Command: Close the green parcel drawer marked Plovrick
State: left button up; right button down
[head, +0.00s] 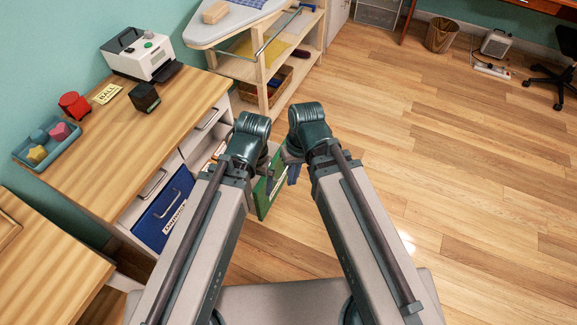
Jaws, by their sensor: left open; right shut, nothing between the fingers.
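The green drawer (262,198) stands pulled out from the wooden cabinet at the middle of the view. Its front faces right, and my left arm and both wrists hide much of it. I cannot read a name on it. My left gripper (268,180) is open, close above and against the view of the drawer's front; I cannot tell whether it touches. My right gripper (292,172) is shut and empty, just right of the drawer front.
A blue drawer (172,200) with a white label is in the same cabinet, on the left. The cabinet top (130,150) holds a white machine (140,53), a red object (74,105), a dark cube (144,97) and a blue tray (22,152). A wooden shelf stands behind.

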jog(key=w+d+f+m+t+y+b, duration=0.1)
jog(key=w+f+m+y+b, duration=0.1)
jog(key=w+f+y+b, duration=0.55)
jog(key=w+d+f+m+t+y+b, duration=0.1)
jog(key=w+f+m+t+y+b, duration=0.15)
jog(key=f+b, duration=0.85)
jog(key=w+d+m+t+y+b, duration=0.25)
jog(key=d+b, duration=0.35)
jog(key=b, duration=0.3)
jog(key=w+d+m+t+y+b, duration=0.2)
jog(key=w+d+t+b, duration=0.15)
jog(key=d+b, duration=0.5)
pick_arm(q)
notch_tip(320, 180, down, 40)
jog(key=b, duration=0.1)
pick_arm(e)
jog(key=s+x, duration=0.1)
jog(key=x, duration=1.4)
jog(key=shift+w+a, duration=0.15)
jog(key=shift+a, duration=0.4)
jog(key=x, duration=3)
jog(key=shift+w, duration=0.4)
